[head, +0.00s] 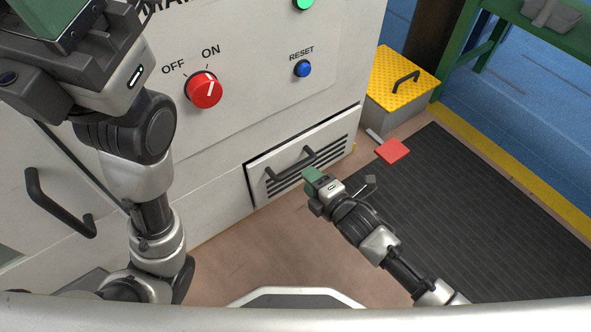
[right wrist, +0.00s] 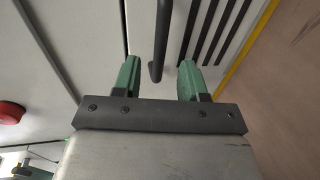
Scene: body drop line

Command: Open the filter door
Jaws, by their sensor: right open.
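The filter door (head: 262,190) is a low pale panel with dark slots and a black bar handle (head: 290,163), in the lower front of the white machine. It sits in its opening, with a dark gap along its top and left edges. My right gripper (head: 313,178) is at the door's front, just below the handle in the head view. In the right wrist view its two green fingers (right wrist: 160,80) are apart, with the handle (right wrist: 161,38) between them in the picture. Contact cannot be told. My left gripper (head: 45,15) is at the top left, partly cut off, its jaws unclear.
The machine front carries a red OFF/ON knob (head: 204,90), a blue reset button (head: 303,68) and a larger black handle (head: 58,205) at left. A yellow-topped step box (head: 402,82), a red flat piece (head: 392,151) and a dark mat (head: 470,210) lie to the right.

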